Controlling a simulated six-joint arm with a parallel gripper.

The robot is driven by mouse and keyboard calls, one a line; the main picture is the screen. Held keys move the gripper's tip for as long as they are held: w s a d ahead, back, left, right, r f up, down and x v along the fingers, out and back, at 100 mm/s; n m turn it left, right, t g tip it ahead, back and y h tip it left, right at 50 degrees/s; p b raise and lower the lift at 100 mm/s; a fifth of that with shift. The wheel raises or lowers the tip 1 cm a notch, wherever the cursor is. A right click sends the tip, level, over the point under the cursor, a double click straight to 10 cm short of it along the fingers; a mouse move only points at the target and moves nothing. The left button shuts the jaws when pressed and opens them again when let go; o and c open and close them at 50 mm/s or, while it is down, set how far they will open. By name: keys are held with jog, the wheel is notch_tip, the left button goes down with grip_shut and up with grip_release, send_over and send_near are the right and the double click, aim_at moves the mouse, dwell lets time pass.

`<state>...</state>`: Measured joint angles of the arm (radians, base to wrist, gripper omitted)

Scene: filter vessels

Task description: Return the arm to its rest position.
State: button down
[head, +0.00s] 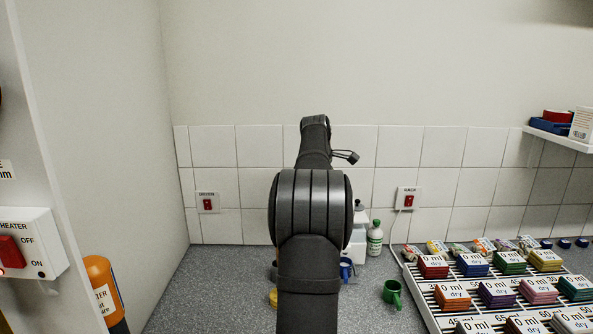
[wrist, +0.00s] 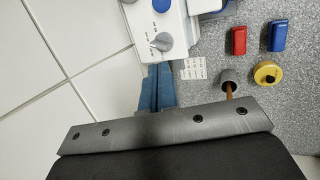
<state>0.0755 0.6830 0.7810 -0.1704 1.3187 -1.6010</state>
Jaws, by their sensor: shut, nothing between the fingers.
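My arm rises dark and upright through the middle of the head view, bent over at its top. The gripper itself cannot be made out there. In the wrist view my gripper (wrist: 159,70) shows as two blue fingers pressed together, shut and empty. The fingertips appear next to a white device with a grey knob (wrist: 161,42). I cannot tell whether they touch it.
A rack (head: 426,302) of coloured, labelled blocks stands right. A green mug (head: 392,293) and a white bottle (head: 375,238) stand near my arm. Red (wrist: 238,41) and blue (wrist: 278,36) blocks and a yellow round object (wrist: 267,74) lie on the speckled counter. Tiled wall behind.

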jog(key=shift+v, duration=2.5)
